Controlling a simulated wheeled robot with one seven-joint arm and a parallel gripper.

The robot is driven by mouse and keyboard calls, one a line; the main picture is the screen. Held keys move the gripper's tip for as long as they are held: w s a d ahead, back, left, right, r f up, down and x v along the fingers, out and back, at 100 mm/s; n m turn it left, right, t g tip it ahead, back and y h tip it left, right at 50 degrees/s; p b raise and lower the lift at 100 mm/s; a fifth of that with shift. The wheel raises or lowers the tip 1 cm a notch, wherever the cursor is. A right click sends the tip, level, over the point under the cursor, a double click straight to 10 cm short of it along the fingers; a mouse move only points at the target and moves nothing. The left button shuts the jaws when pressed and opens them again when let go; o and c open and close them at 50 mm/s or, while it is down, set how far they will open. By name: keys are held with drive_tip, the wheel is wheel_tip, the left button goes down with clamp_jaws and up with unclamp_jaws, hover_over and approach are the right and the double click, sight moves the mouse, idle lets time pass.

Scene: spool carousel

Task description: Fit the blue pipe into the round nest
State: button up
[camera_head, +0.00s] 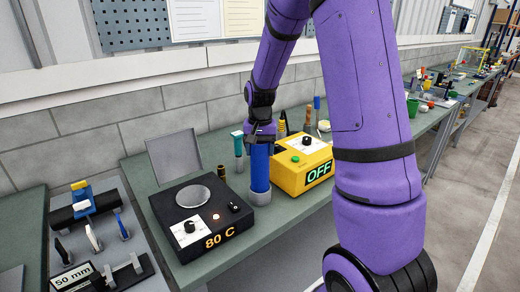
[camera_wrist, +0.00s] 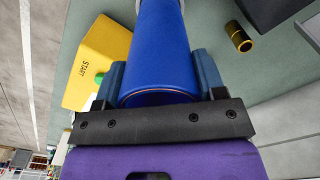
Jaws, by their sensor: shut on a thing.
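The blue pipe (camera_head: 260,168) stands about upright between the black heater box and the yellow box. My gripper (camera_head: 261,136) is shut on its upper end. In the wrist view the two fingers (camera_wrist: 161,78) press on opposite sides of the pipe (camera_wrist: 162,45). A grey round collar (camera_head: 260,197), which looks like the round nest, surrounds the pipe's lower end. Its rim also shows at the top edge of the wrist view (camera_wrist: 181,4). The lower end is hidden by the collar, and I cannot tell how deep it sits.
The black heater box (camera_head: 208,218) with "80 C" and a raised lid is close left. The yellow box (camera_head: 301,165) showing "OFF" is close right. A tool tray (camera_head: 100,240) lies left.

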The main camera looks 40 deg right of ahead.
drive_tip(key=o, duration=1.5)
drive_tip(key=shift+f, duration=0.1)
wheel_tip(320, 180, up, 12)
drive_tip(key=s+a+r+n+t, duration=0.1)
drive_tip(key=s+a+r+n, duration=0.1)
drive_tip(key=s+a+r, duration=0.3)
drive_tip(key=s+a+r+n+t, duration=0.1)
drive_tip(key=s+a+r+n, duration=0.2)
drive_tip(key=s, duration=0.4)
drive_tip(key=shift+s+a+r+n+t, duration=0.2)
drive_tip(key=shift+s+a+n+t, duration=0.5)
drive_tip(key=shift+s, duration=1.7)
drive_tip(key=shift+s+a+r+n+t, duration=0.35)
drive_tip(key=shift+s+a, duration=0.7)
drive_tip(key=shift+s, duration=1.4)
drive_tip(key=shift+s+a+n+t, duration=0.35)
drive_tip(key=shift+s+a+t, duration=0.4)
drive_tip(key=shift+s, duration=1.65)
drive_tip(key=shift+a, duration=0.1)
